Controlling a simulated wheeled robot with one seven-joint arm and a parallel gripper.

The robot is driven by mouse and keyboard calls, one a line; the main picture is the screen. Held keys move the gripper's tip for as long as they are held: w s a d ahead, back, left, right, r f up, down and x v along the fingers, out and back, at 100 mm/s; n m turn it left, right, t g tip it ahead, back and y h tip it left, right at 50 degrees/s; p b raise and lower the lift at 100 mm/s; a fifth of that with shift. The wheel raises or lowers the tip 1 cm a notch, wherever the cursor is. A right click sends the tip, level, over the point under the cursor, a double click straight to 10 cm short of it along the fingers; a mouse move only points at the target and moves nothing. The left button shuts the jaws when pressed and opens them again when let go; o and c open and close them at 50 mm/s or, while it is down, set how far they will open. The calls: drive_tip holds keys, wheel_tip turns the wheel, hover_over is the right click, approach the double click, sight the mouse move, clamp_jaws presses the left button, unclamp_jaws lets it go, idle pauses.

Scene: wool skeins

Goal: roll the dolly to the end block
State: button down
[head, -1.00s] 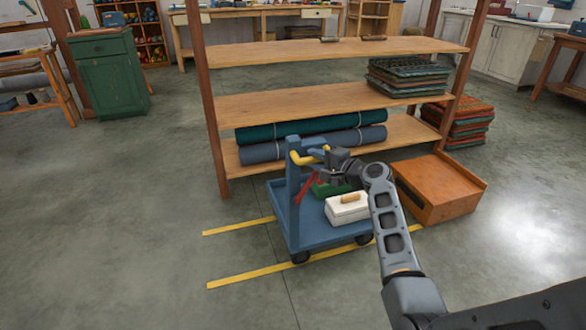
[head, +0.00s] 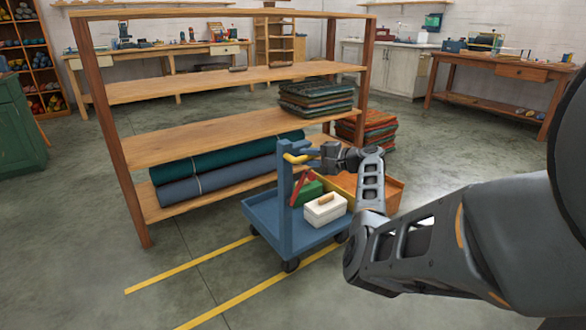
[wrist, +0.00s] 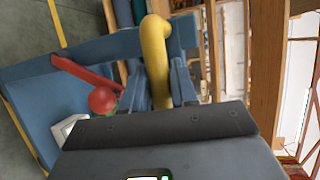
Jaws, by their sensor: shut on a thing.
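The dolly (head: 293,237) is a blue cart with an upright post and a yellow handle (head: 297,159). It stands upright on its wheels. My gripper (head: 311,153) is shut on the yellow handle, which also shows between the fingers in the wrist view (wrist: 156,60). The end block (head: 386,193) is an orange-brown wooden box just beyond the dolly, partly hidden by my arm and the load. I cannot tell whether dolly and block touch. A white box (head: 324,210), a green box (head: 310,187) and a red-handled item (head: 301,189) ride on the dolly.
Yellow floor lines (head: 190,265) run along the dolly's path. A wooden shelf (head: 225,135) with rolled cloth (head: 220,178) and folded textiles (head: 315,100) stands close behind the dolly. A red textile stack (head: 372,130) sits beyond the block. The floor in front is clear.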

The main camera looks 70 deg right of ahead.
drive_tip(key=shift+s+d+f+b, duration=0.1)
drive_tip(key=shift+s+d+b, duration=0.1)
drive_tip(key=shift+s+d, duration=0.3)
drive_tip(key=shift+s+d+f+b, duration=0.15)
drive_tip(key=shift+s+d, duration=0.15)
drive_tip(key=shift+d, duration=0.35)
drive_tip(key=shift+r, duration=0.15)
drive_tip(key=c, duration=1)
unclamp_jaws()
drive_tip(key=shift+o, duration=0.2)
drive_tip(key=shift+r, duration=0.1)
drive_tip(key=p+v, duration=0.2)
drive_tip(key=v, duration=0.5)
drive_tip(key=shift+s+p, duration=0.3)
drive_tip(key=shift+s, duration=0.05)
drive_tip(key=shift+a, duration=0.1)
